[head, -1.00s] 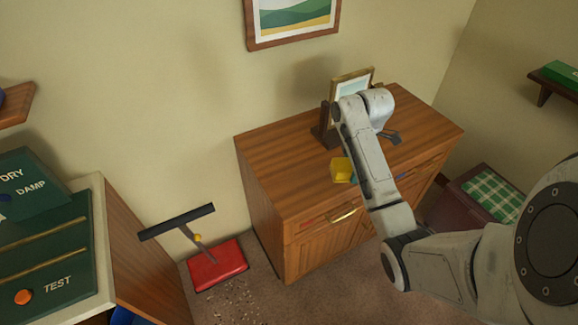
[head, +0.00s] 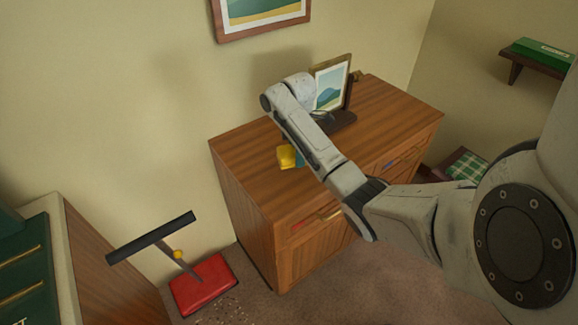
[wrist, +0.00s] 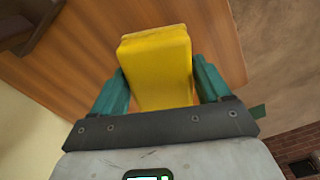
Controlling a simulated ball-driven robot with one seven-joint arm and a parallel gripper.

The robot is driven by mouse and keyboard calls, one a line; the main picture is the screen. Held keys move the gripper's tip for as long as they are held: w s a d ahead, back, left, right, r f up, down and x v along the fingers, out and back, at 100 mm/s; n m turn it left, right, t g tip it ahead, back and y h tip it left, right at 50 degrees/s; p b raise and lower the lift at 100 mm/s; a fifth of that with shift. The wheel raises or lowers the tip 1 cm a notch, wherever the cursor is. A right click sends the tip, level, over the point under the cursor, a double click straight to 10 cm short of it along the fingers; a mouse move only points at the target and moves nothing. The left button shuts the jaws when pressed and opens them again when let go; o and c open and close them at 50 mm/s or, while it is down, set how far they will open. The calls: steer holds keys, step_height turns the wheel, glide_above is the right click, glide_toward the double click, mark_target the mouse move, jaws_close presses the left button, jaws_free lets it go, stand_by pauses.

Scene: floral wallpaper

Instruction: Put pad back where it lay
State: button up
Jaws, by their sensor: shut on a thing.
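The yellow pad (head: 286,156) is a plain block, near the left end of the wooden cabinet's top (head: 240,150) in the head view. In the wrist view the pad (wrist: 158,65) sits between the two teal fingers of my gripper (wrist: 160,88), with one finger against each side. My gripper (head: 299,160) is shut on the pad and mostly hidden behind my arm in the head view. I cannot tell whether the pad touches the cabinet top or hangs just above it.
A framed picture (head: 331,86) on a dark stand is at the back of the cabinet top. A red-based stand with a black bar (head: 203,284) is on the floor at left. The cabinet's right part is clear. A green box (head: 543,50) lies on a wall shelf.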

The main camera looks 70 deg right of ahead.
mark_target(289, 154)
steer(key=w+f, duration=0.2)
steer(key=f, duration=0.1)
steer(key=shift+w+d+f, duration=0.25)
steer(key=shift+w+d, duration=0.15)
steer(key=shift+f, duration=1.4)
steer(key=o, duration=0.9)
steer(key=shift+r, duration=0.1)
